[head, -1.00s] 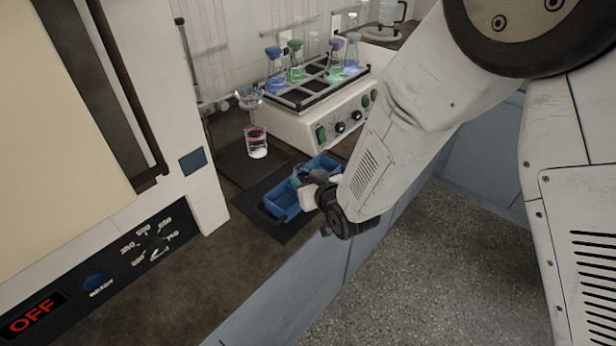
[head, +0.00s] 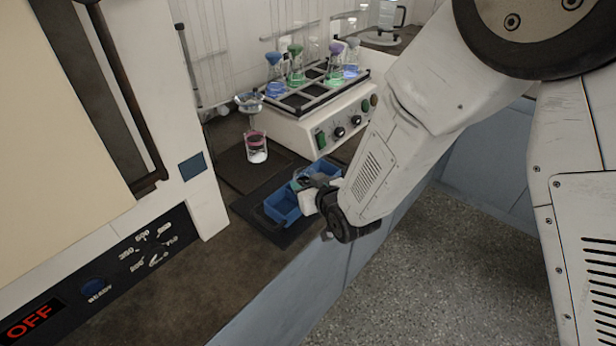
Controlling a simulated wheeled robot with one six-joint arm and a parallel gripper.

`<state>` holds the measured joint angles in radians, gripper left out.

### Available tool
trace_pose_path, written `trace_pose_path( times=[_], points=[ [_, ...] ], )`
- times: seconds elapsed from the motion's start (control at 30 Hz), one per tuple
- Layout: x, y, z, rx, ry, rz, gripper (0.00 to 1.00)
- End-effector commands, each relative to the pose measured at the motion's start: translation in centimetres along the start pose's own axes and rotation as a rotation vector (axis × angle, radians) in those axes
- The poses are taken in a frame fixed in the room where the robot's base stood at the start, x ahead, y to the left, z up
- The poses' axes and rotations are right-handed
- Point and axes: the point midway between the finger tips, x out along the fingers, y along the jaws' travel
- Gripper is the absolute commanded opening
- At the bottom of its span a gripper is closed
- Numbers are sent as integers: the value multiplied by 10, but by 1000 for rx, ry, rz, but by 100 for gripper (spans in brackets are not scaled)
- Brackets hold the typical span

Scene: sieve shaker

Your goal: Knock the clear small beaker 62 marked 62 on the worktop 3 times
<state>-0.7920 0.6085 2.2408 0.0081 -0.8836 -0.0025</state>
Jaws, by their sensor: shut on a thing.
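My gripper (head: 310,187) is at the end of the arm, over the right part of a blue tray (head: 282,208). It is shut on a small clear vessel (head: 300,180), which I take to be the clear small beaker 62. Only a sliver of it shows; the gripper hides the rest, and no marking can be read. I cannot tell whether it touches the tray. The brown worktop (head: 205,285) runs in front of the tray and to its left.
A glass with a pink band and white contents (head: 256,150) stands on a dark mat behind the tray. A shaker (head: 310,130) with several coloured flasks is behind. A furnace-like unit (head: 150,245) reading OFF is at left. The front worktop is bare.

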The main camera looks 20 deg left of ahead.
Motion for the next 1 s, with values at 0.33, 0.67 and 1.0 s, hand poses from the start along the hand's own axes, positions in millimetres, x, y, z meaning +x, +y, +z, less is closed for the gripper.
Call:
trace_pose_path(
  times=[0.33, 0.67, 1.0],
  points=[
    [4, 0, 16, 0, -10, 0, 1],
    [-8, 0, -15, 0, -5, 0, 0],
    [-11, 0, -26, 0, 0, 0, 0]
  ],
)
